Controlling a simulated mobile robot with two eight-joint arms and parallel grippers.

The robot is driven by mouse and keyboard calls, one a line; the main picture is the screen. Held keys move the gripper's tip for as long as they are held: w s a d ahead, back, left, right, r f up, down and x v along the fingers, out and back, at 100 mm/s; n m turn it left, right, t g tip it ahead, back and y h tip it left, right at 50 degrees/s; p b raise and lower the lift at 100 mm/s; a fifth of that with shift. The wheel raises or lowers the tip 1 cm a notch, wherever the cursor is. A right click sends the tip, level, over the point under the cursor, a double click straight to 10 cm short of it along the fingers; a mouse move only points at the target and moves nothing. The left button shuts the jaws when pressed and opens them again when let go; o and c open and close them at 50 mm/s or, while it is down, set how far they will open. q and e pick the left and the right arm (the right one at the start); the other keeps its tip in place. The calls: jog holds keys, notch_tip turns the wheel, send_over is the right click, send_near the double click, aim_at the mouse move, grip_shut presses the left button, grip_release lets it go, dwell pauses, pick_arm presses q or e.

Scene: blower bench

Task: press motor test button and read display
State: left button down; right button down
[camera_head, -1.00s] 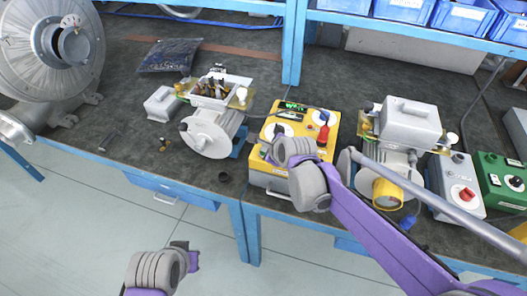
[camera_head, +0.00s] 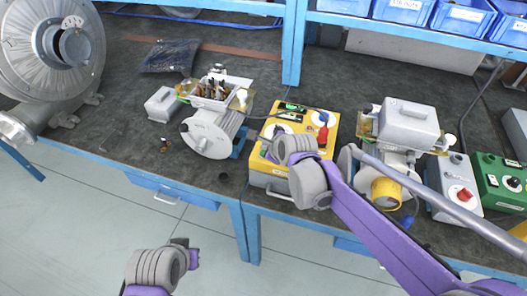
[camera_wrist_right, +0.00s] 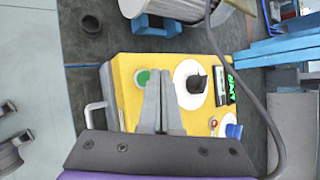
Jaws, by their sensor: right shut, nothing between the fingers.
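The yellow test box (camera_head: 268,176) stands near the bench's front edge; it also fills the middle of the right wrist view (camera_wrist_right: 128,68). Its display (camera_head: 291,108) shows lit green characters, seen sideways in the wrist view (camera_wrist_right: 231,89) and too small to read surely. A green button (camera_wrist_right: 142,77) sits beside a white dial with a black knob (camera_wrist_right: 195,82). My right gripper (camera_wrist_right: 158,76) is shut and empty, its tips over the box top right by the green button; contact cannot be told. My left gripper (camera_head: 186,248) hangs low before the bench, its jaw state unclear.
A motor (camera_head: 208,135) with an open terminal box stands left of the tester. Another motor with a grey cover (camera_head: 408,125) stands right, beside a grey box with a red knob (camera_head: 462,192) and a green box (camera_head: 503,178). A cable crosses near the tester.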

jog(key=shift+r, duration=0.1)
jog(key=shift+r+p, duration=1.65)
jog(key=shift+r, duration=0.8)
jog(key=shift+f, duration=0.1)
jog(key=s+d+f+n+g+h, duration=0.1)
jog(key=s+d+f+n, duration=0.1)
jog(key=s+d+n, duration=0.3)
jog(key=s+d+f+n+g+h, duration=0.1)
jog(key=s+d+f+n, duration=0.1)
jog(key=s+d+n, duration=0.4)
jog(key=s+d+f+n+g+h, duration=0.1)
jog(key=s+d+f+n, duration=0.2)
jog(key=s+d+n, duration=0.3)
jog(key=s+n, duration=0.5)
jog(key=s, duration=0.6)
jog(key=shift+h, duration=0.4)
jog(key=shift+s, duration=0.1)
dwell(0.5)
